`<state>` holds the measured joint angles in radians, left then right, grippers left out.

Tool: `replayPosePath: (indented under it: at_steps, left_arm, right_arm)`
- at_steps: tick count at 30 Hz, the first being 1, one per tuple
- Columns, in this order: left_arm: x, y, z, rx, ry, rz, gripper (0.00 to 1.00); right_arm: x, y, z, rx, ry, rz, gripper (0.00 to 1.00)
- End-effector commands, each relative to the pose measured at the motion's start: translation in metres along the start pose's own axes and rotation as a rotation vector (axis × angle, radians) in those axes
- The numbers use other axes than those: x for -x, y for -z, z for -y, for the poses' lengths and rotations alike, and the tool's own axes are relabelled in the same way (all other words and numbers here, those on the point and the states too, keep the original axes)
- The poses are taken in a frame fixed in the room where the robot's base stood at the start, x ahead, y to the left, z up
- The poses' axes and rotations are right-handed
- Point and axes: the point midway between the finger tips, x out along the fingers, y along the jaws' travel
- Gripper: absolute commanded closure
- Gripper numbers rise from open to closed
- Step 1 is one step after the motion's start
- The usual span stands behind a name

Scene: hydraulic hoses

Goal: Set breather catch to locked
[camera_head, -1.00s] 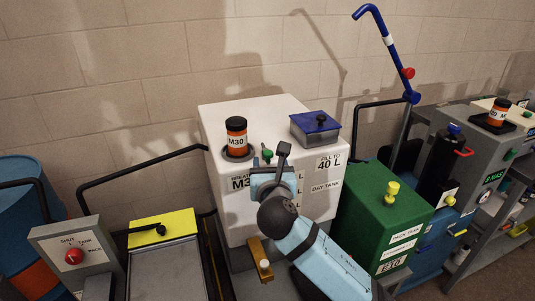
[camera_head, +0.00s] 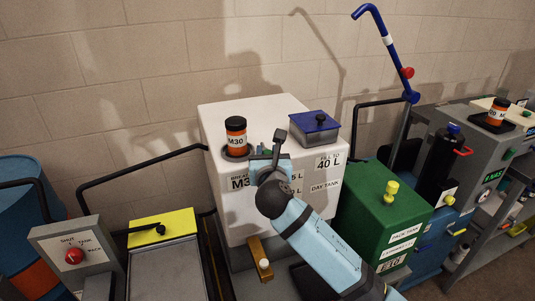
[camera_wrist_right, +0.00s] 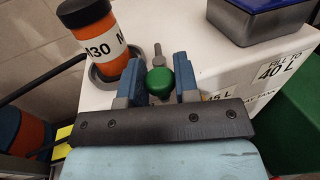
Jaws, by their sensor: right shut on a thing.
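The breather catch shows in the right wrist view as a round green knob (camera_wrist_right: 160,81) with a small grey metal pin (camera_wrist_right: 158,52) behind it. It sits on the top front edge of the white day tank (camera_head: 222,115), beside the orange and black M30 breather canister (camera_head: 236,135). My right gripper (camera_wrist_right: 160,80) has one blue finger on each side of the knob and is shut on it. In the head view my right gripper (camera_head: 265,163) covers most of the knob. I cannot read the catch's position. My left gripper is not in view.
A grey box with a blue lid (camera_head: 315,127) stands on the tank's right side. A green pack tank (camera_head: 365,205) is to the right. A yellow-topped unit (camera_head: 160,230) and a red-knob switch box (camera_head: 74,256) are at left. A brass fitting (camera_head: 259,255) is at the tank's lower front.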

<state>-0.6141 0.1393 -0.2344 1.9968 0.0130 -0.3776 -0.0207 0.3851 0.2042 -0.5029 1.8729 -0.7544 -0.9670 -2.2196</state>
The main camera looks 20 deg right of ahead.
Motion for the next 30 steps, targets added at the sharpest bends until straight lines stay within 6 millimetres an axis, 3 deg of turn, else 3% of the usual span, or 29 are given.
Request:
replayPosePath:
  at_steps: [11,21,30]
  left_arm:
    - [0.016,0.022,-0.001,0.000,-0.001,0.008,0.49]
    - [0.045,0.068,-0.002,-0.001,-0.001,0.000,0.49]
    - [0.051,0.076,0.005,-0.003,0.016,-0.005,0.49]
  right_arm:
    - [-0.001,-0.005,0.007,0.008,-0.106,-0.002,0.94]
    - [-0.006,-0.005,0.021,0.011,-0.392,-0.004,0.94]
    - [-0.014,0.000,0.031,0.006,-0.673,-0.003,0.94]
